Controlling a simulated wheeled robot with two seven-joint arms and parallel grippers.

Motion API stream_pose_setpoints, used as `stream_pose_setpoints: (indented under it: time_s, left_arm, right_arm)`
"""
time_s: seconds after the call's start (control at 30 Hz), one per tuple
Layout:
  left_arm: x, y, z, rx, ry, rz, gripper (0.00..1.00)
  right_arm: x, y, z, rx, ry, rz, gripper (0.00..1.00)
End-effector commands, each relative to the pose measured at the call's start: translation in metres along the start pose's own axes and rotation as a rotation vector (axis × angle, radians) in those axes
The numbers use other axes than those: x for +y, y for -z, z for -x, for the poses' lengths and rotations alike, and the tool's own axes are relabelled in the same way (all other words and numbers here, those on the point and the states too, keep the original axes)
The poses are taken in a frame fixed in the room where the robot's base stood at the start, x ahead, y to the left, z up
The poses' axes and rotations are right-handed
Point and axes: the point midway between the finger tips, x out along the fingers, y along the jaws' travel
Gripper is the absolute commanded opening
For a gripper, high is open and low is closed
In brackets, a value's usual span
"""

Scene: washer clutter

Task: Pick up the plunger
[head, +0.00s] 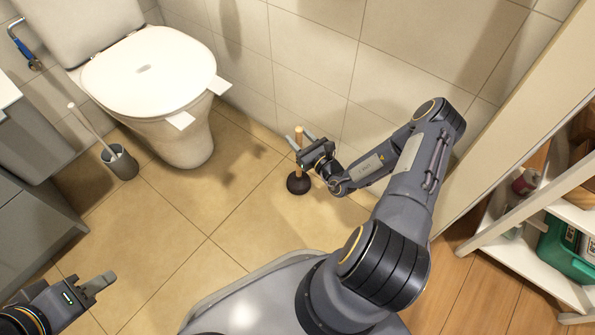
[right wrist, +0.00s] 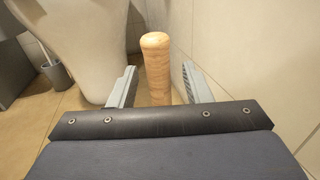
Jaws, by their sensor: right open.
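The plunger stands upright on the tiled floor by the wall, with a dark rubber cup (head: 298,184) and a light wooden handle (head: 298,136). My right gripper (head: 301,138) is open at the handle. In the right wrist view, the plunger's wooden handle (right wrist: 156,68) rises between the two grey fingers, with a gap on both sides. The cup is hidden there. My left gripper (head: 98,284) is at the lower left of the head view, empty and far from the plunger; its finger opening is not clear.
A tiled wall (head: 310,60) is close behind. A white shelf (head: 520,212) with a green container (head: 565,250) stands at right. Floor between is clear.

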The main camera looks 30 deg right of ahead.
Motion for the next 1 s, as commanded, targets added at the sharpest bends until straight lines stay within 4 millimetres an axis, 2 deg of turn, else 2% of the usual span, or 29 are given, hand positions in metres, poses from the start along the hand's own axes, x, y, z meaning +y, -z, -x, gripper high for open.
stream_pose_setpoints:
  time_s: [0.13, 0.47, 0.8, 1.0]
  left_arm:
    - [0.000, 0.000, 0.000, 0.000, 0.000, 0.000, 0.36]
    - [0.000, 0.000, 0.000, 0.000, 0.000, 0.000, 0.36]
    - [0.001, 0.001, 0.001, 0.000, 0.000, 0.000, 0.36]
    - [0.004, 0.005, 0.010, 0.000, 0.000, 0.000, 0.36]
  right_arm:
    - [0.000, 0.000, 0.000, 0.001, 0.000, 0.000, 0.43]
    - [0.000, 0.000, 0.000, 0.000, 0.000, 0.000, 0.00]
    - [-0.001, -0.002, 0.000, -0.002, -0.001, 0.001, 0.00]
    - [-0.004, -0.014, 0.000, -0.002, -0.003, 0.003, 0.00]
